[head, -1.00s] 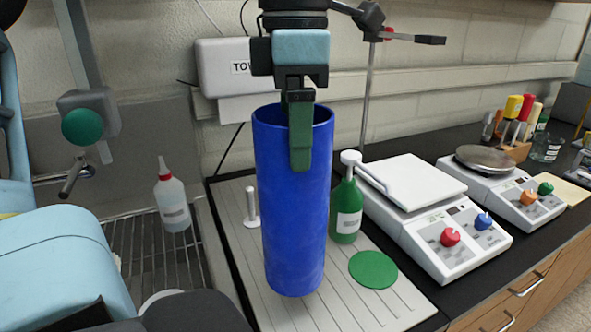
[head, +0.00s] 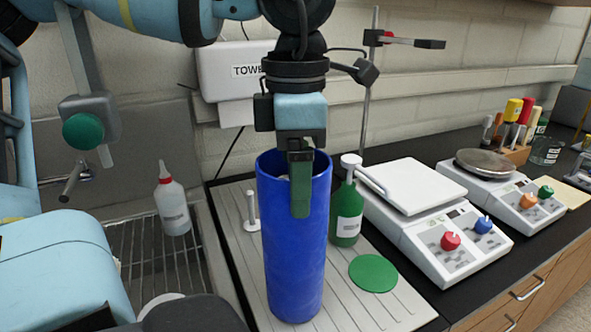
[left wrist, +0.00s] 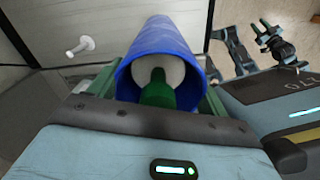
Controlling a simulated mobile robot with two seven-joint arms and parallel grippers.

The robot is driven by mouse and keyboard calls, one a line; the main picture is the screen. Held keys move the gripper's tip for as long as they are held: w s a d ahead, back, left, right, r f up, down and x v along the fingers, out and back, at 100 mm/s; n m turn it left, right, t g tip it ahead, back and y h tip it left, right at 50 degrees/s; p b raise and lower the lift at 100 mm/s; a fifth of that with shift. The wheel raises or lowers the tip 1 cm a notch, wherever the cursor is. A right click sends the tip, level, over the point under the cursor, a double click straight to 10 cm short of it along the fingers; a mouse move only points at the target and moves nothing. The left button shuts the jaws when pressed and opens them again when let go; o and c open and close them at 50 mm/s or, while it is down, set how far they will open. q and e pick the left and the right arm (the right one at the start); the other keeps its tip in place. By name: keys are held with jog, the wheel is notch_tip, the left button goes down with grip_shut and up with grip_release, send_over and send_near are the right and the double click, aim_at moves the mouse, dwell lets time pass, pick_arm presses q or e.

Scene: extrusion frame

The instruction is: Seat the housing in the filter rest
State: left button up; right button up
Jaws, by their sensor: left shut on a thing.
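The blue tube (head: 295,250), which I take to be the housing, stands upright over the ridged board. Whether its lower end touches the board I cannot tell. My left gripper (head: 300,195) is shut on the tube's upper wall, with one green finger on the near outside. In the left wrist view the tube (left wrist: 165,45) opens toward the camera. A white round thing (left wrist: 160,65) and a green narrow-topped thing (left wrist: 157,92) show inside it. I cannot single out the filter rest; it may be hidden by the tube.
A white post on a round foot (head: 251,215) stands close left of the tube. A green pump bottle (head: 347,215) and a green disc (head: 373,273) are close right. A white balance (head: 435,215) stands further right. A wash bottle (head: 171,205) is at the left.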

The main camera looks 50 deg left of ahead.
pick_arm(q)
jog(key=shift+f, duration=0.15)
jog(key=o, duration=1.7)
jog(key=shift+a+r, duration=0.15)
jog(key=shift+r, duration=1.8)
jog(key=shift+a+r, duration=0.1)
jog(key=shift+r, duration=1.85)
